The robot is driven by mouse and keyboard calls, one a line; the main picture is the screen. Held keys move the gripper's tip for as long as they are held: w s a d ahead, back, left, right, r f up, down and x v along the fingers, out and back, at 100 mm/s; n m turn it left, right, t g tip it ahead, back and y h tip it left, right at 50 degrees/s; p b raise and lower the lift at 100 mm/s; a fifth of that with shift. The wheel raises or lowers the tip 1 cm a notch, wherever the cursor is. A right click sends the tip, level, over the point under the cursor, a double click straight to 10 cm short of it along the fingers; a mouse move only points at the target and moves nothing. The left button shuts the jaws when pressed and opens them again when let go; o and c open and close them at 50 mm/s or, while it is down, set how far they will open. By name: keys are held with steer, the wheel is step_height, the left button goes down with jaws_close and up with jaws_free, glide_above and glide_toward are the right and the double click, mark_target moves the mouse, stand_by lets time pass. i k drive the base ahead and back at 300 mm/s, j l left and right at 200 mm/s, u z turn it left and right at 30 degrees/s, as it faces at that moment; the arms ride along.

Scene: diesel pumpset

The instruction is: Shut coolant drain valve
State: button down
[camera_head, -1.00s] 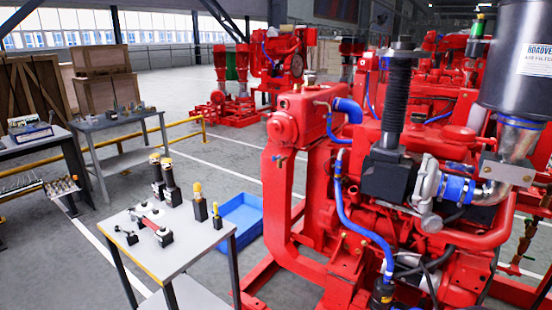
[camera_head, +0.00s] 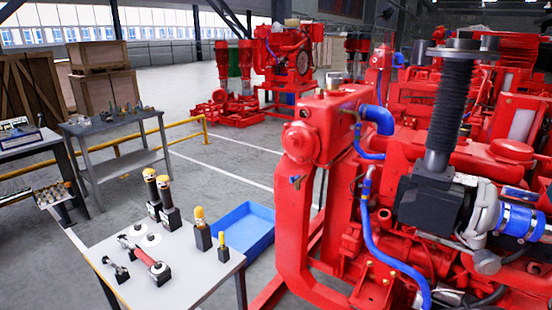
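A small tap-like valve with a blue handle (camera_head: 295,181) sticks out from the red upright of the pumpset, just below the red tank (camera_head: 318,128). It may be the coolant drain valve; no label is readable. Its handle looks tilted, but it is too small to tell whether the valve is open or shut. My gripper and arm are not in view.
A grey table (camera_head: 190,280) with several tools stands at the front left. A blue bin (camera_head: 245,229) lies on the floor between it and the pumpset. Blue hoses (camera_head: 378,245) and a black bellows pipe (camera_head: 447,105) are on the engine. Open floor lies behind.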

mark_target(292, 179)
steer(key=i+j, duration=0.15)
steer(key=i, duration=0.3)
steer(key=i+j+z, duration=0.1)
steer(key=i, duration=0.4)
steer(key=i+j, duration=0.25)
steer(key=i, duration=0.2)
